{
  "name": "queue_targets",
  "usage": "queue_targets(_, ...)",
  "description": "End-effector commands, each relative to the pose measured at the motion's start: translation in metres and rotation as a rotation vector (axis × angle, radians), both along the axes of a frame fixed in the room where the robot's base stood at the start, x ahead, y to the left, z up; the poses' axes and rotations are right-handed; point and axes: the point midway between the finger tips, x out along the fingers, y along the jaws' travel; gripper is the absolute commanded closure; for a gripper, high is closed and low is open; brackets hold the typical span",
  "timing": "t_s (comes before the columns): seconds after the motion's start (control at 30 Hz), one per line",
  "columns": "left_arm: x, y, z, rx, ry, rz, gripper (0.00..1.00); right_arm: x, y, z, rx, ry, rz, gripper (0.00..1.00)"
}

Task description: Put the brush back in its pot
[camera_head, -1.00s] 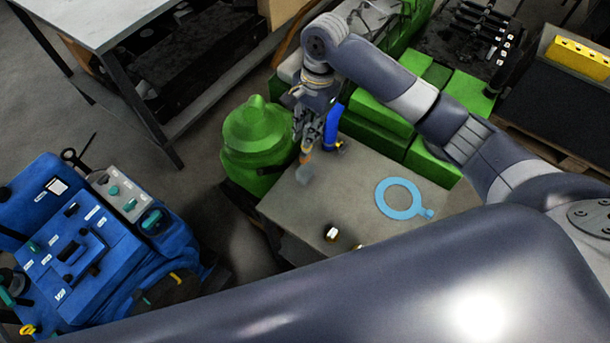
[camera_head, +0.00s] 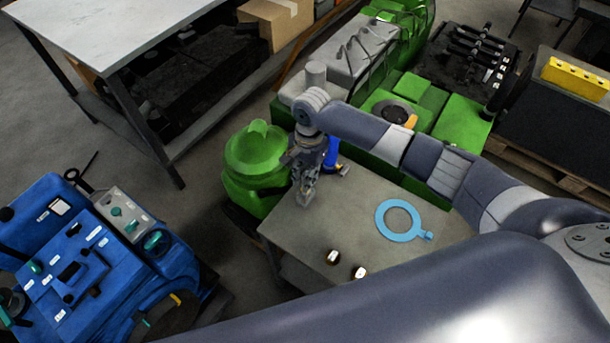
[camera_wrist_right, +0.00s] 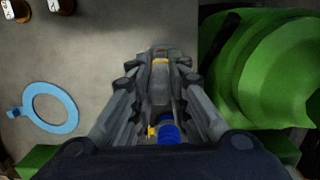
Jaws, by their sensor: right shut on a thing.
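A pale grey tip, probably the bristles (camera_head: 303,204), shows below the fingers in the head view. Whether it touches the bench I cannot tell. The rest of the brush is hidden by the fingers. I cannot make out a pot with certainty. My left gripper is not in view.
A blue cylinder with a yellow fitting (camera_head: 331,153) stands just behind the gripper. A light blue ring (camera_head: 383,220) lies on the bench to the right. Two small metallic parts (camera_head: 333,257) lie at the front edge. Green machinery (camera_head: 462,108) borders the back.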

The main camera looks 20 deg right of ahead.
Motion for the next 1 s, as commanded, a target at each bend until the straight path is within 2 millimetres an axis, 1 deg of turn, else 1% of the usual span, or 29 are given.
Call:
queue_targets(0.23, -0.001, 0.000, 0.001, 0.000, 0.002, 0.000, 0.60, 0.000, 0.001, -0.002, 0.001, 0.000, 0.000, 1.00)
queue_targets(0.27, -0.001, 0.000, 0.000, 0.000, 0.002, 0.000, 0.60, 0.000, 0.001, -0.002, 0.001, 0.000, 0.000, 0.79)
queue_targets(0.3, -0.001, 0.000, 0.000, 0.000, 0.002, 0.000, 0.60, 0.000, 0.001, -0.002, 0.001, 0.000, 0.001, 0.70)
queue_targets(0.33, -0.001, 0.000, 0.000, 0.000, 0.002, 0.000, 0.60, 0.000, 0.001, -0.002, 0.001, 0.000, 0.001, 0.64)
queue_targets(0.63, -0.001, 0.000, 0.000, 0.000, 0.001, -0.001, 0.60, 0.000, 0.000, -0.002, 0.001, -0.001, 0.000, 0.64)
queue_targets(0.73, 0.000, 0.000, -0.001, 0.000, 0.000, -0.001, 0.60, 0.001, 0.000, 0.002, 0.001, -0.002, 0.001, 0.64)
queue_targets(0.87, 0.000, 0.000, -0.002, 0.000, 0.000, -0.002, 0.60, 0.003, -0.001, 0.019, 0.003, -0.004, 0.000, 0.64)
queue_targets(1.0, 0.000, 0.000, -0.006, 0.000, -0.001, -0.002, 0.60, 0.006, -0.003, 0.048, 0.004, -0.006, 0.000, 0.64)
